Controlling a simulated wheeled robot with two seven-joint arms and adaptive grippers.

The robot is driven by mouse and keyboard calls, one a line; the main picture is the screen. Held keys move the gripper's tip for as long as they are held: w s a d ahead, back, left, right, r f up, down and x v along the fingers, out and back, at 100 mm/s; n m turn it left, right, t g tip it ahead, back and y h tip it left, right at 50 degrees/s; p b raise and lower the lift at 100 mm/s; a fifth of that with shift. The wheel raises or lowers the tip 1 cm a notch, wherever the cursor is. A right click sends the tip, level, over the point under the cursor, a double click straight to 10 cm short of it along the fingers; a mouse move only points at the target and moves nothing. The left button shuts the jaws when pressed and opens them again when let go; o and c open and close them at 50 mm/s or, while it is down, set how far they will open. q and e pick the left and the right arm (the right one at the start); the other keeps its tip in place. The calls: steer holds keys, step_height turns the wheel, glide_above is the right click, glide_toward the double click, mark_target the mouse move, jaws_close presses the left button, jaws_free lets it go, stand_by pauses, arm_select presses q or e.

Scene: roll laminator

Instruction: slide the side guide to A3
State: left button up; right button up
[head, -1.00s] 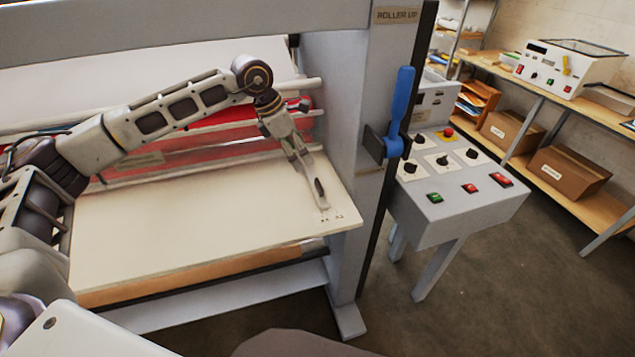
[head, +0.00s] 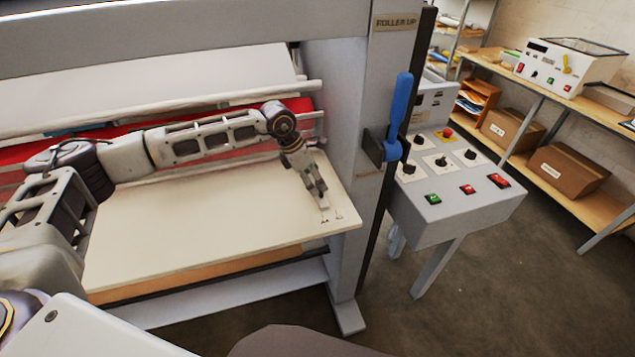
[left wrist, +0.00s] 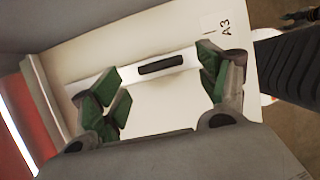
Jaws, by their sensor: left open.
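The side guide (left wrist: 186,60) is a pale bar with a dark grip (left wrist: 162,65) on top, lying on the cream feed table (head: 180,230). In the left wrist view the A3 mark (left wrist: 226,29) is printed on the table beyond the guide's right end, apart from the grip. My left gripper (left wrist: 163,88) is open, its green-padded fingers spread to either side of the grip with clear gaps. In the head view the left gripper (head: 321,196) points down near the table's right end and hides most of the guide. My right gripper is not in view.
The laminator's grey side post (head: 345,240) with a blue lever (head: 398,115) stands just right of the table. A control console (head: 455,195) is beyond it. Rollers and a red web (head: 230,150) lie behind the table. The table's left and middle are clear.

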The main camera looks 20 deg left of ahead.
arm_select(q)
steer(key=shift+p+x, duration=0.3)
steer(key=shift+x, duration=1.4)
steer(key=c, duration=1.5)
steer(key=shift+o, duration=0.2)
steer(key=shift+w+d+b, duration=0.4)
steer(key=shift+d+b, duration=0.15)
steer(key=shift+d, duration=0.05)
steer(key=w+d, duration=0.1)
steer(key=w+d+b, duration=0.1)
steer(key=shift+d, duration=0.4)
steer(key=shift+s+r, duration=0.1)
steer(key=shift+r, duration=0.05)
